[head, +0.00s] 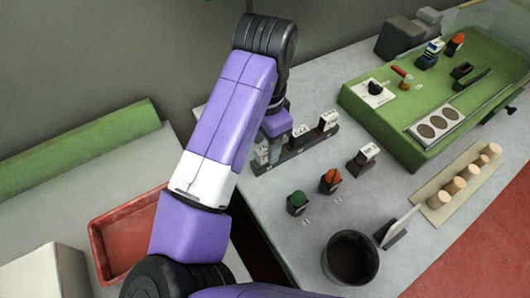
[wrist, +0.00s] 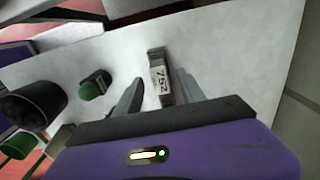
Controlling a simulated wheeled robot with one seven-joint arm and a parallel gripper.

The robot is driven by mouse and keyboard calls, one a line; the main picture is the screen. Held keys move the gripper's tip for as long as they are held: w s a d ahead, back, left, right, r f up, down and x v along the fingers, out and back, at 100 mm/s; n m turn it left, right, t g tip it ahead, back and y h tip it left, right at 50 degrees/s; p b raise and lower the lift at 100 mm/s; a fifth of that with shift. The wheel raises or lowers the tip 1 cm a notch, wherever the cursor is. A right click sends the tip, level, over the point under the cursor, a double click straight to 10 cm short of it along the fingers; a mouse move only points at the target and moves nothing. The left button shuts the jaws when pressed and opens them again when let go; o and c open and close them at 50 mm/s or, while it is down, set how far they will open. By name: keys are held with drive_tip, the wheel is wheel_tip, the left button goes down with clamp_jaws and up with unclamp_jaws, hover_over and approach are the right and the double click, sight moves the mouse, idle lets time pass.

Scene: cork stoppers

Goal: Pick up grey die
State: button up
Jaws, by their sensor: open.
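In the wrist view, a small grey block with a white label and dark characters (wrist: 158,76) stands on the pale table. It looks like the die, though I cannot be sure. My gripper (wrist: 156,92) is open, with one finger to each side of the block. I cannot tell whether either finger touches it. In the head view, my gripper is mostly hidden by my purple arm, near a dark rack (head: 312,143) carrying several white-labelled blocks.
A green-topped block (head: 298,199), an orange-topped block (head: 331,180) and a dark cup (head: 350,235) stand toward the front. A green tray (head: 375,117) with fittings lies at the right. Cork stoppers (head: 460,184) line a wooden strip. A red tray (head: 97,250) lies left.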

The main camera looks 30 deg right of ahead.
drive_tip(key=shift+f, duration=1.2)
clamp_jaws()
drive_tip(key=shift+r, duration=0.1)
